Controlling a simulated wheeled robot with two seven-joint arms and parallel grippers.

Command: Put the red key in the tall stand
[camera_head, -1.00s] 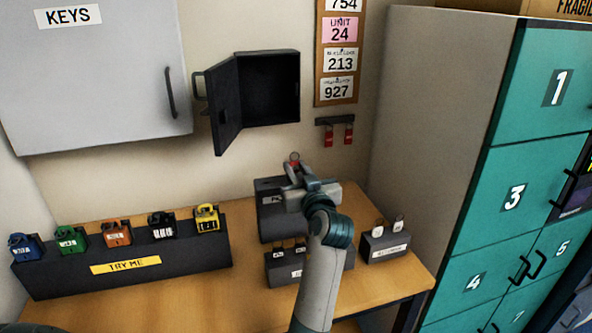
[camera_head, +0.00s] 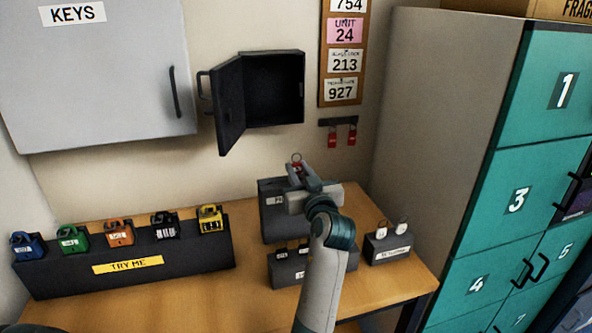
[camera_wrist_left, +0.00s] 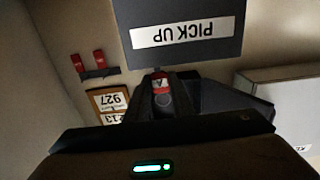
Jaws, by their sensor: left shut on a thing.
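My left gripper (camera_head: 299,176) is shut on the red key, in front of the wall and over the tall stand. The key's ring (camera_head: 296,158) shows above the fingers in the head view. In the left wrist view the red key (camera_wrist_left: 161,75) sits between the fingertips (camera_wrist_left: 162,95). The tall dark stand (camera_head: 270,225) is on the desk, partly hidden by my arm. The stand also shows upside down in the left wrist view (camera_wrist_left: 190,12), with a "PICK UP" label. The key is apart from the stand's front label; its depth relative to the stand's top is unclear. My right gripper is not in view.
A lower dark stand (camera_head: 279,272) and a small stand with two white-tagged keys (camera_head: 388,246) are close by. Two red tags hang on a wall rack (camera_head: 338,122). An open black box (camera_head: 272,90) is above. A padlock display (camera_head: 130,262) stands left.

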